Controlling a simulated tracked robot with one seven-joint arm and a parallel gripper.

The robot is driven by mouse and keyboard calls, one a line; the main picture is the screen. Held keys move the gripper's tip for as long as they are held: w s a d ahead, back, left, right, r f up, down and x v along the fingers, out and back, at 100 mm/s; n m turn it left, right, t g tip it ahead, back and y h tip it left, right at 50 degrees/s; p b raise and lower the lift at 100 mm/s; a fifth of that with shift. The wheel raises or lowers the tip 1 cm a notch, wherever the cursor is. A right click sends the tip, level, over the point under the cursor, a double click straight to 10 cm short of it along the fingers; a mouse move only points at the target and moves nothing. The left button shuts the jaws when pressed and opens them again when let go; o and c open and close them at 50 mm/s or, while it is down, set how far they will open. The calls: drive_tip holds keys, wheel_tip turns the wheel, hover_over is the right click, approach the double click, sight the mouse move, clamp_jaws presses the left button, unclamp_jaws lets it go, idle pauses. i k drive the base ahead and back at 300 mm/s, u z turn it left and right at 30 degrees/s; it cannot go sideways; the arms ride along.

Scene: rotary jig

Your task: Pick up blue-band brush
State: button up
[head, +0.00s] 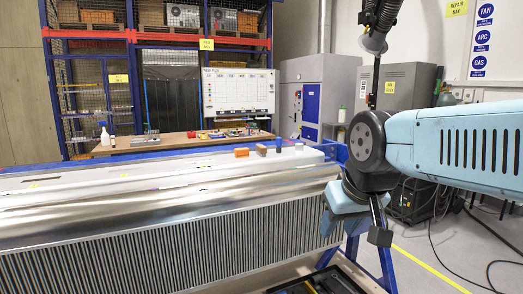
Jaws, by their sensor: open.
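No brush can be made out for certain. On the far edge of the long metal unit (110,190) stand several small items. They are an orange block (241,152), a brown block (261,149), a narrow dark blue item (278,145) and a small blue-and-white item (299,146). Either of the last two could be the blue-band brush, but they are too small to tell. My gripper (357,228) hangs at the unit's right end, in front of and to the right of these items. It is open, with nothing seen between its fingers; it is partly hidden by my wrist.
The finned front of the unit faces me. A blue stand (386,262) holds its right end. Behind is a wooden workbench (180,143) with a spray bottle (105,134) and small tools. Grey cabinets (405,88) stand at the back right. The floor (440,245) at right has cables.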

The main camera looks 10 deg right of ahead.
sight(262, 150)
drive_tip(key=i, duration=0.9)
drive_tip(key=u, duration=0.05)
